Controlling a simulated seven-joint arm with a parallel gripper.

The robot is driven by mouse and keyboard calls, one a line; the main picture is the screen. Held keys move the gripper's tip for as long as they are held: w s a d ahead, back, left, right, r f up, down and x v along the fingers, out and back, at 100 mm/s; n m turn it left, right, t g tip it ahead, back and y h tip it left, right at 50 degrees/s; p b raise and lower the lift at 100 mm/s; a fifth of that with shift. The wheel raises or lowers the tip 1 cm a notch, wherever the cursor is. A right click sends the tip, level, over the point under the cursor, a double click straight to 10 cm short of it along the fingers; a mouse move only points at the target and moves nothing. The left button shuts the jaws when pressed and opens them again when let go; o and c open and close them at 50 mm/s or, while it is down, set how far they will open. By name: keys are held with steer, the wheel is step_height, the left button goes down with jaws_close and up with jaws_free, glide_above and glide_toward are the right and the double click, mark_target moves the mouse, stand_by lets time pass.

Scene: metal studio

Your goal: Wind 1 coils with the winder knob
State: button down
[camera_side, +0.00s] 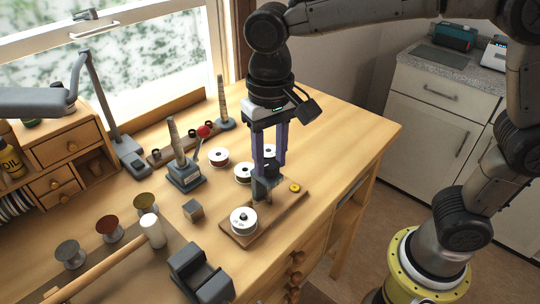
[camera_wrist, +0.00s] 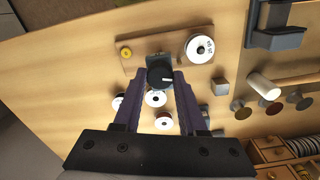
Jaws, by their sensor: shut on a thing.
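The winder stands on a small wooden board (camera_side: 255,225) near the table's right front edge. A white spool (camera_side: 243,219) sits at its near end, and a yellow round piece (camera_side: 295,187) at its far end. Between them is a grey block with a dark round winder knob (camera_wrist: 160,77) that has a pale line mark. My gripper (camera_side: 270,173) points down over the block, its purple fingers shut on the knob. In the wrist view the fingers flank the knob. The fingers partly hide the knob in the side view. The white spool (camera_wrist: 199,48) also shows there.
Loose white-flanged spools (camera_side: 218,156) stand just behind the winder, close to my fingers. A grey cube (camera_side: 193,210) and a dark grey vise (camera_side: 200,275) lie to the left. A mallet (camera_side: 152,231) and upright cone posts (camera_side: 183,160) stand further left. The right table corner is clear.

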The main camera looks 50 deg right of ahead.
mark_target(270, 163)
steer(key=m, duration=1.1)
steer(key=shift+m, duration=0.3)
stand_by(0.4)
steer(key=shift+c, duration=2.3)
jaws_free()
step_height(270, 163, up, 14)
steer(key=shift+d+f, duration=0.1)
